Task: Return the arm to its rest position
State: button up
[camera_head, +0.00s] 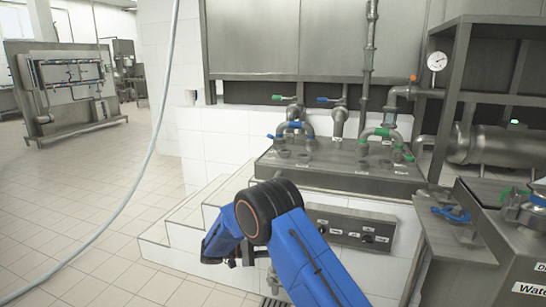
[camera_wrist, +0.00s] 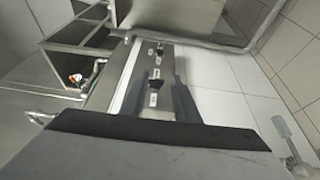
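My arm (camera_head: 305,262) is blue with a black joint and is bent in front of the white-tiled steps in the head view. My gripper (camera_wrist: 159,78) shows in the wrist view as two dark fingers standing apart, with nothing held between them. Behind the fingers is a metal panel with black knobs (camera_wrist: 155,84). The same kind of control panel (camera_head: 350,229) shows in the head view, to the right of my arm's joint. In the head view the gripper's fingers are mostly hidden behind my arm, so their gap cannot be judged there.
A steel counter (camera_head: 335,177) with pipes and green and blue valves stands behind my arm. A metal unit (camera_head: 507,235) stands close at the right. A pale hose (camera_head: 147,165) hangs at the left. The tiled floor (camera_head: 75,205) at the left is clear.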

jog(key=s+d+r+g+y, duration=0.2)
jog(key=s+d+r+y, duration=0.3)
jog(key=s+d+r, duration=0.45)
jog(key=s+d+r+g+y, duration=0.1)
jog(key=s+d+r+y, duration=0.45)
jog(key=d, duration=0.65)
jog(key=s+d+r+t+y, duration=0.1)
jog(key=s+t+y, duration=0.1)
jog(key=s, duration=0.7)
jog(key=s+d+r+t+y, duration=0.1)
jog(key=s+d+t+y, duration=0.1)
jog(key=s, duration=0.7)
jog(key=s+d+r+m+t+y, duration=0.1)
jog(key=s+t+y, duration=0.1)
jog(key=s, duration=0.8)
jog(key=shift+d+r+t+y, duration=0.15)
jog(key=shift+r+t+y, duration=0.15)
jog(key=shift+y, duration=0.55)
